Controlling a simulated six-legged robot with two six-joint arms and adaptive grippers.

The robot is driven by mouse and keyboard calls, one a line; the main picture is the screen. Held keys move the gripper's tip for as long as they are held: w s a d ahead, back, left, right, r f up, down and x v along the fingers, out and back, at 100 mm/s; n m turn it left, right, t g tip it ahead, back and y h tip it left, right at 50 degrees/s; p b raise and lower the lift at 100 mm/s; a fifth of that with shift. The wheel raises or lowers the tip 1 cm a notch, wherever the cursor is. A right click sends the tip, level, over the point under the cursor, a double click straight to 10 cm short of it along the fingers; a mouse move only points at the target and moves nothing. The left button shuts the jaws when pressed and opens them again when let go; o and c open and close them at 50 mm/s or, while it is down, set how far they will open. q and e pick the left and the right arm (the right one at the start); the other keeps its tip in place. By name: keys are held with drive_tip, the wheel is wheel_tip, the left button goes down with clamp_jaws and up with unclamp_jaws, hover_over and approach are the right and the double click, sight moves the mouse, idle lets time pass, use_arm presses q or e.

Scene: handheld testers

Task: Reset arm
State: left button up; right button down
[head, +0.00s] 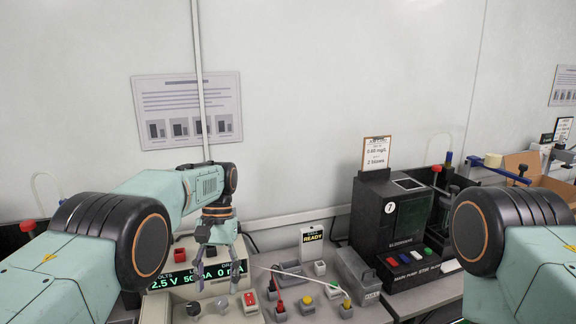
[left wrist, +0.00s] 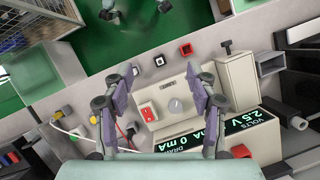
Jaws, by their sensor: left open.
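My left arm comes in from the left in the head view. My left gripper (head: 219,278) points down in front of the power supply display (head: 196,277), with its fingers apart and nothing between them. In the left wrist view the open gripper (left wrist: 161,76) frames the supply's front panel, with a red rocker switch (left wrist: 147,113) and a grey knob (left wrist: 175,106) between and beyond the fingers. Whether the fingers touch the panel I cannot tell. My right arm shows at the right edge of the head view; its gripper is out of view.
Right of the supply are small sockets, leads and a grey box (head: 358,273). A black tester (head: 390,217) with coloured buttons stands behind. A clipboard (head: 376,153) rises above it. A cardboard box (head: 535,172) is at far right. The wall behind is bare above the poster (head: 187,110).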

use_arm(q)
drive_tip(key=shift+n+t, duration=0.3)
drive_tip(key=shift+t, duration=0.3)
drive_tip(key=a+x, duration=0.1)
drive_tip(key=x, duration=0.4)
drive_tip(key=a+x, duration=0.1)
drive_tip(key=x, duration=0.5)
drive_tip(key=a+x, duration=0.1)
drive_tip(key=x, duration=0.5)
drive_tip(key=shift+s+a, duration=0.15)
drive_tip(key=shift+s, duration=0.25)
drive_tip(key=s+a+f+t, duration=0.15)
drive_tip(key=s+f, duration=0.35)
drive_tip(key=s, duration=0.7)
drive_tip(key=s+a+f+t, duration=0.1)
drive_tip(key=s+a+f, duration=0.3)
drive_tip(key=s, duration=0.7)
drive_tip(key=s+d+r, duration=0.1)
drive_tip(key=s+r, duration=0.4)
drive_tip(key=s, duration=0.7)
wheel_tip(320, 180, down, 11)
drive_tip(key=b, duration=1)
drive_tip(key=shift+w+t, duration=0.35)
drive_tip(key=shift+w, duration=0.05)
use_arm(e)
wheel_tip(320, 180, down, 10)
drive_tip(key=shift+w+a, duration=0.3)
drive_tip(key=shift+w, duration=0.1)
